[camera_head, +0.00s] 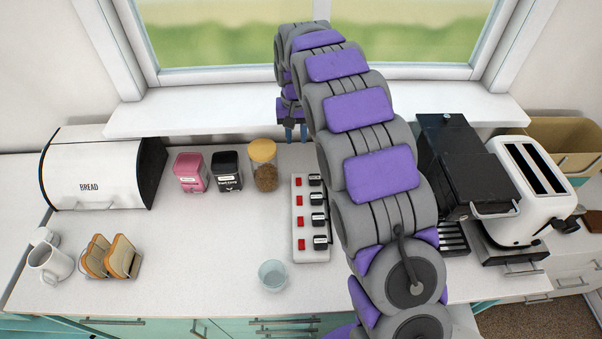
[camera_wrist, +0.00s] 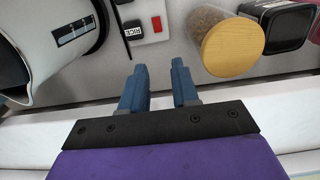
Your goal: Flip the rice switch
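A white power strip (camera_head: 299,249) with several red switches and black plugs lies on the counter. Its far end shows in the wrist view, with a black plug labelled RICE (camera_wrist: 131,31) and the red rice switch (camera_wrist: 157,24) beside it. In the head view the far red switch (camera_head: 298,182) is left of its plug. My gripper (camera_head: 296,136) is at the windowsill side, beyond the strip's far end. In the wrist view my gripper (camera_wrist: 160,68) has two blue fingers apart, nothing between them, and the rice switch ahead of them. They do not appear to touch it.
A wooden-lidded jar (camera_head: 263,177) stands close left of the strip, with black (camera_head: 227,172) and pink (camera_head: 190,172) canisters beyond. A white appliance (camera_wrist: 45,40) with a level window is left in the wrist view. A glass (camera_head: 272,276) stands in front. The windowsill (camera_head: 190,112) overhangs behind.

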